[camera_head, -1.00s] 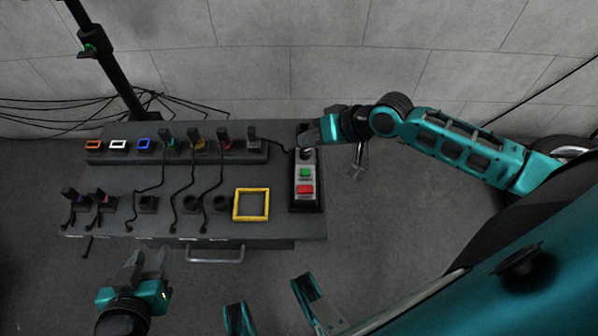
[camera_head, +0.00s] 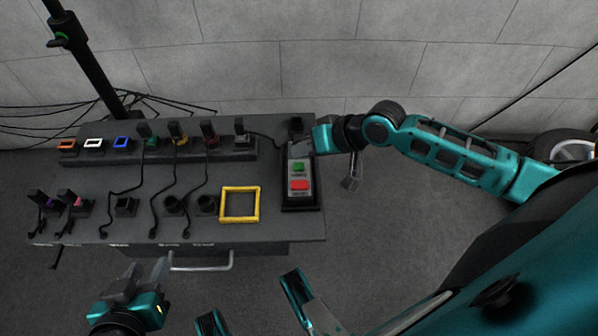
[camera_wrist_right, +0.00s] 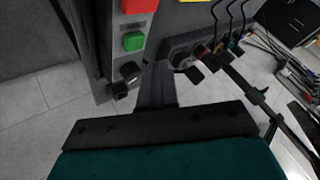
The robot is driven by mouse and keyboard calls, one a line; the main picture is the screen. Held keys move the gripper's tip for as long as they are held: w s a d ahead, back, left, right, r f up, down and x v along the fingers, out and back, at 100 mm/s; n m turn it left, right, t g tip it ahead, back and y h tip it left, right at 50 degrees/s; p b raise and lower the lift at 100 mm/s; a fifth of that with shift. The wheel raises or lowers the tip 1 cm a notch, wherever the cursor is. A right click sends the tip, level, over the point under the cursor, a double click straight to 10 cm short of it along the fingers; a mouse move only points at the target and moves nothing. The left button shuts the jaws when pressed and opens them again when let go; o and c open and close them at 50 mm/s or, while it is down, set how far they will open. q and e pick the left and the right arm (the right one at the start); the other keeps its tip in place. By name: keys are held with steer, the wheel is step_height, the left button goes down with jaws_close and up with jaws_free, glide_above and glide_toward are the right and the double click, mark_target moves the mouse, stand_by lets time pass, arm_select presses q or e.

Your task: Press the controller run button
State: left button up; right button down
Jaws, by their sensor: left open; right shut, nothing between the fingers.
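The controller (camera_head: 299,201) is an upright-faced dark box with a grey panel at the right end of the bench. It has a green button (camera_head: 299,168) above a red button (camera_head: 299,185); their labels are too small to read. In the right wrist view the green button (camera_wrist_right: 133,41) and red button (camera_wrist_right: 138,6) show beside a black knob (camera_wrist_right: 128,72). My right gripper (camera_head: 301,148) is shut and empty, at the panel's upper end just beyond the green button. Its fingers (camera_wrist_right: 160,72) appear close to the knob; contact cannot be told. My left gripper (camera_head: 146,272) is open and empty before the bench.
The bench (camera_head: 100,170) carries a yellow square frame (camera_head: 240,204) left of the controller, and several plugs and sockets with black cables. A black stand (camera_head: 88,60) rises at the back left. A handle (camera_head: 203,265) juts from the bench front.

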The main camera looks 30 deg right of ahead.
steer(key=shift+f, duration=0.7)
stand_by(0.9)
steer(key=shift+f, duration=0.15)
stand_by(0.6)
steer(key=shift+f, duration=0.25)
steer(key=shift+f, duration=0.55)
stand_by(0.8)
steer(key=shift+r, duration=0.1)
steer(key=shift+r+p, duration=0.8)
steer(key=shift+p, duration=0.2)
